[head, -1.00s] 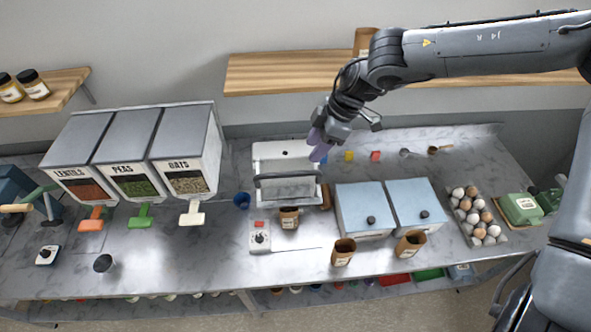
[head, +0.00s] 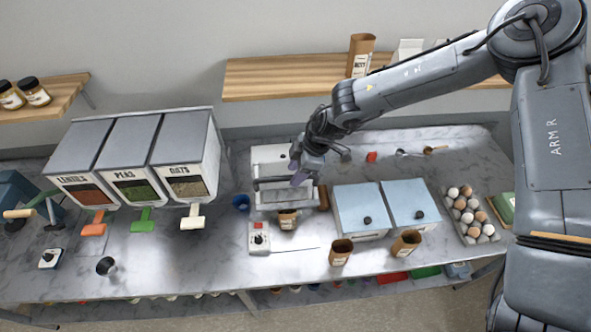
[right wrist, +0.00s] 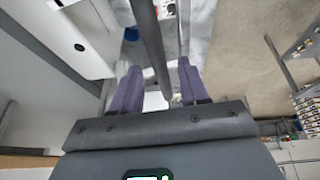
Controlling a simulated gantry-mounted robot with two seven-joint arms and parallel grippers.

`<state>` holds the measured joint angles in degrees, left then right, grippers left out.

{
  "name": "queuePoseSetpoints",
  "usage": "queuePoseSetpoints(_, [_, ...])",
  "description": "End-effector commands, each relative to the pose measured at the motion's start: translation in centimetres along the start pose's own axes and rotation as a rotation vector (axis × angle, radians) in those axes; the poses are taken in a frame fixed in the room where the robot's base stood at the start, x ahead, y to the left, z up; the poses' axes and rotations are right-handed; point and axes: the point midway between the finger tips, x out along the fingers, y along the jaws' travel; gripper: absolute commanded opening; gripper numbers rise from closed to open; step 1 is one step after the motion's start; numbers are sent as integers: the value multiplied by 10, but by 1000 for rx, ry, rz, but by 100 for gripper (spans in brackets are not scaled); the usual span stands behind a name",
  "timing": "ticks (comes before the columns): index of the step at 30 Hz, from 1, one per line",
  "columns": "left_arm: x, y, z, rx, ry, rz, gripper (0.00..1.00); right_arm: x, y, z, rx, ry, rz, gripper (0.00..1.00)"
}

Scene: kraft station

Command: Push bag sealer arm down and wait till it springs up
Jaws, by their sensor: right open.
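The bag sealer (head: 270,153) is a white machine on the counter, with a dark grey arm bar (head: 268,182) across its front. A brown paper bag (head: 287,220) stands at the sealer's front edge. My right gripper (head: 298,175) is above the right part of the sealer arm, with purple fingers pointing down. In the right wrist view the gripper (right wrist: 157,88) is open, and the dark bar (right wrist: 149,40) runs between its spread fingers. I cannot tell whether the fingers touch the bar. My left gripper is not in view.
Left of the sealer stand the lentils, peas and oats dispensers (head: 185,140) and a blue cup (head: 241,202). Right are two light-blue boxes (head: 360,205), brown bags (head: 341,252) and an egg tray (head: 470,215). A small control box (head: 260,238) sits in front.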

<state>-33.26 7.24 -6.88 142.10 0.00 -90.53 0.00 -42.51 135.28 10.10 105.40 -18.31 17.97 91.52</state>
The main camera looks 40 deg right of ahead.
Motion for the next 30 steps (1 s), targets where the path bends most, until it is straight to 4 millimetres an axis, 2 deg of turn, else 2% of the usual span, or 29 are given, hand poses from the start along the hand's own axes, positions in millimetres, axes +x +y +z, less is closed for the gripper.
queuePoseSetpoints(13, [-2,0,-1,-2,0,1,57,7,0,0,1,1,0,44])
queuePoseSetpoints(14, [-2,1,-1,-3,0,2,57,7,0,0,1,1,0,43])
queuePoseSetpoints(22, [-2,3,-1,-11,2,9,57,6,0,0,1,1,0,1])
queuePoseSetpoints(30, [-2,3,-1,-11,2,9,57,6,0,0,1,1,0,0])
